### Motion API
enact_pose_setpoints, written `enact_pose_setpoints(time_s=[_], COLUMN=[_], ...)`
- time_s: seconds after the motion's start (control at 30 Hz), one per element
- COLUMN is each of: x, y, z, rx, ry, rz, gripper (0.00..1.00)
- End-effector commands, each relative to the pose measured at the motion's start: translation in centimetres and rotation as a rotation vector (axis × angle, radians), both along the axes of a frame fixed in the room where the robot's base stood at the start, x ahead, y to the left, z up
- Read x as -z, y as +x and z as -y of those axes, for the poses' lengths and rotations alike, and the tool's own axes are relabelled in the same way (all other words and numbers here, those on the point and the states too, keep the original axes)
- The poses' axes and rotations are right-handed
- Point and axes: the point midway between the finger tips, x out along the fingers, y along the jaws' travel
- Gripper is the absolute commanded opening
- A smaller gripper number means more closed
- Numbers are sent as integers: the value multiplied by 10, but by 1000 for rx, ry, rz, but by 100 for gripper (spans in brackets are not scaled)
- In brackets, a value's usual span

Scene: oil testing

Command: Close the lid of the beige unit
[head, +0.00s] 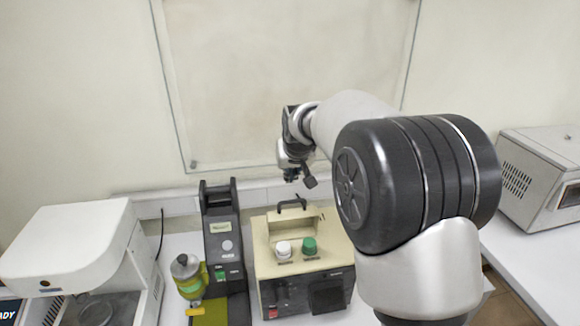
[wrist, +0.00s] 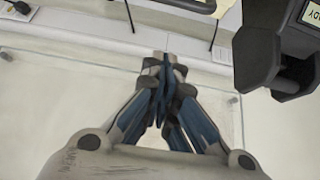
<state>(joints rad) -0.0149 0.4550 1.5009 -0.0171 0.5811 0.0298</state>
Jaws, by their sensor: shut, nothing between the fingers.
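The beige unit (head: 300,286) stands on the bench in the head view, with a white knob (head: 283,249) and a green knob (head: 309,246) on its top. Its beige lid (head: 292,224) appears raised at the back, with a black handle (head: 292,203) on it. In the wrist view, only a dark handle and pale edge (wrist: 196,5) show at the top, probably of this unit. My gripper (head: 300,178) hangs above and behind the handle, near the wall, apart from the lid. In the wrist view, my gripper (wrist: 164,66) has its fingertips together and is empty.
A tall black device (head: 223,245) stands close on the left, with a yellow-green canister (head: 188,277) beside it. A white machine (head: 80,250) is at far left, a grey oven-like box (head: 545,175) at right. My arm hides the bench right of the unit.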

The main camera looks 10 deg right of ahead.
Motion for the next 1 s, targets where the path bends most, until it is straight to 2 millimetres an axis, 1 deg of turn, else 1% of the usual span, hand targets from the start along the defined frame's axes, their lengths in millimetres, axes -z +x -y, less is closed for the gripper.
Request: enact_pose_setpoints(time_s=[0.03,0.17,0.2,0.3,0.4,0.5,1.0], x=[12,33,30,33,36,38,38], y=[6,20,11,-3,-12,-17,-20], z=[0,0,0,0,0,0,0], rx=[0,0,0,0,0,0,0], ry=[0,0,0,0,0,0,0], rz=[-5,-4,1,1,0,0,5], gripper=[0,0,0,0,0,0,0])
